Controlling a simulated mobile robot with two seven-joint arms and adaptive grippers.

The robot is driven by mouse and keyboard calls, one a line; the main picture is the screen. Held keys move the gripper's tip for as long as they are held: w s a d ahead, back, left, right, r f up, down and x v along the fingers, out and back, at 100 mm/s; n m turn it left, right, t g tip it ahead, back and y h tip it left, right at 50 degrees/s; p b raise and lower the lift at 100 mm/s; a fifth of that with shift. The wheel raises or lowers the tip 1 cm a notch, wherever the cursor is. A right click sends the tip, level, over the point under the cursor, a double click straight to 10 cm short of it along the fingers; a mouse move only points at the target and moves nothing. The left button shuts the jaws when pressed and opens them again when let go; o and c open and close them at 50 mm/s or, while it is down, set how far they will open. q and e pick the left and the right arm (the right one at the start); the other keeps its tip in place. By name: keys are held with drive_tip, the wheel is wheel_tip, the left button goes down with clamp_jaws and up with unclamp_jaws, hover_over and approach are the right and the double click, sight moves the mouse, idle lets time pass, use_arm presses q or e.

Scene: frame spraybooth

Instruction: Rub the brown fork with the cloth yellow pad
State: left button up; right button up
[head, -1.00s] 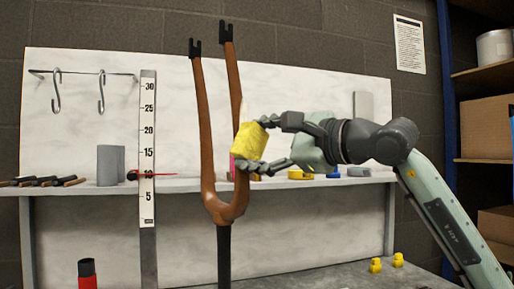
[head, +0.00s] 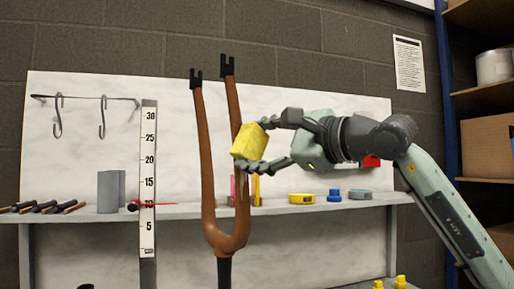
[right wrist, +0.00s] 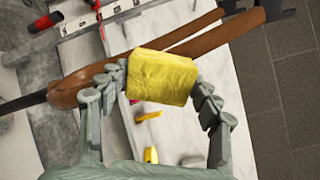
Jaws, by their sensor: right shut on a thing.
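The brown fork (head: 228,240) stands upright on a black post, its two tines ending in black clips. It also shows in the right wrist view (right wrist: 75,92), lying diagonally across the picture. The yellow pad (head: 249,142) is a soft block held in my right gripper (head: 268,149). My right gripper is shut on the pad from the right side. The pad overlaps the fork's right tine in the head view. In the right wrist view the pad (right wrist: 162,77) covers part of the fork; I cannot tell whether they touch. My left gripper is not in view.
A shelf (head: 290,210) behind the fork carries grey blocks (head: 110,193), a yellow tape roll (head: 302,198) and a blue item (head: 334,195). A ruler (head: 148,185) stands left of the fork. Hooks (head: 102,118) hang upper left. Shelving with boxes (head: 487,146) is at the right.

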sight(257, 126)
drive_tip(key=shift+r+p, duration=1.05)
drive_tip(key=shift+r, duration=0.75)
drive_tip(key=shift+f, duration=0.1)
drive_tip(key=shift+f+b, duration=6.7)
drive_tip(key=shift+f, duration=0.6)
drive_tip(key=shift+s+d+f, duration=0.1)
drive_tip(key=shift+s+d, duration=0.1)
drive_tip(key=shift+b+v, duration=1.1)
drive_tip(key=shift+v, duration=1.6)
